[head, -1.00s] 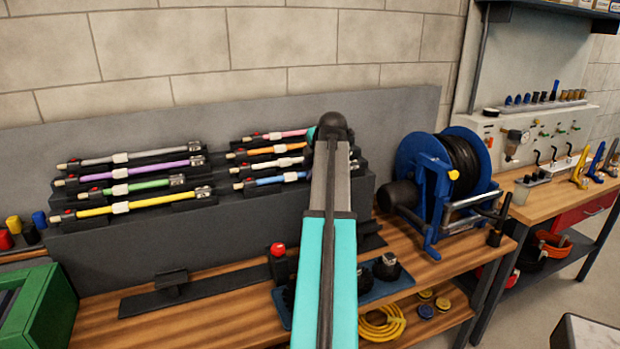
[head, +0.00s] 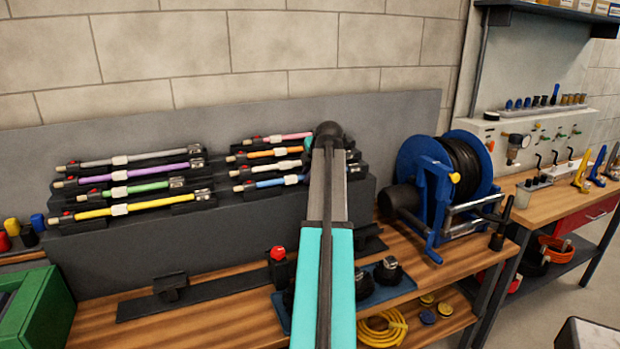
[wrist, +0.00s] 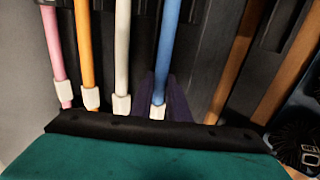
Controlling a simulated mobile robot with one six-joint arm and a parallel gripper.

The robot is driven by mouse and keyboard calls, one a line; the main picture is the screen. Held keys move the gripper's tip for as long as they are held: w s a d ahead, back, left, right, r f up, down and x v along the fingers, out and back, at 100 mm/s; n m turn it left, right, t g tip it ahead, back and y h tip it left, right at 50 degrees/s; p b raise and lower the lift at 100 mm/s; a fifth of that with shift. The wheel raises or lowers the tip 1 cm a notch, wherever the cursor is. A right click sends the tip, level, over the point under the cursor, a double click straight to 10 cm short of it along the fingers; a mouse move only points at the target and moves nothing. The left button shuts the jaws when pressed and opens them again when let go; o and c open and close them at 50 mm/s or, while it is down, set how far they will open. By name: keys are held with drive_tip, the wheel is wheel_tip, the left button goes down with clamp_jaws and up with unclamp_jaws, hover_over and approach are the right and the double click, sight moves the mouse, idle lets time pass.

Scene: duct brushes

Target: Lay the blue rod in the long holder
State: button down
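The blue rod (head: 270,183) lies in the lowest row of the right-hand stepped rack, its right end hidden by my arm. In the wrist view the blue rod (wrist: 169,45) runs down to a white collar (wrist: 157,111). My gripper (wrist: 162,92) shows there as two dark purplish fingers, one on each side of the rod near the collar. They look apart; I cannot tell whether they touch the rod. In the head view my arm hides the gripper. The long holder (head: 215,288), a dark flat bar with a raised support, lies on the bench, partly behind my arm and bearing no rod.
White, orange and pink rods lie beside the blue one. Yellow, green, purple and grey rods fill the left rack (head: 130,245). A red-knobbed post (head: 278,262) stands by the holder. A blue hose reel (head: 440,185) is right; a green bin (head: 38,310) is left.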

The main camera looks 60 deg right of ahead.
drive_tip(key=shift+r, duration=0.2)
drive_tip(key=shift+s+r+p, duration=0.1)
drive_tip(key=shift+r+p, duration=1.25)
drive_tip(key=shift+r, duration=1.5)
drive_tip(key=shift+s, duration=0.1)
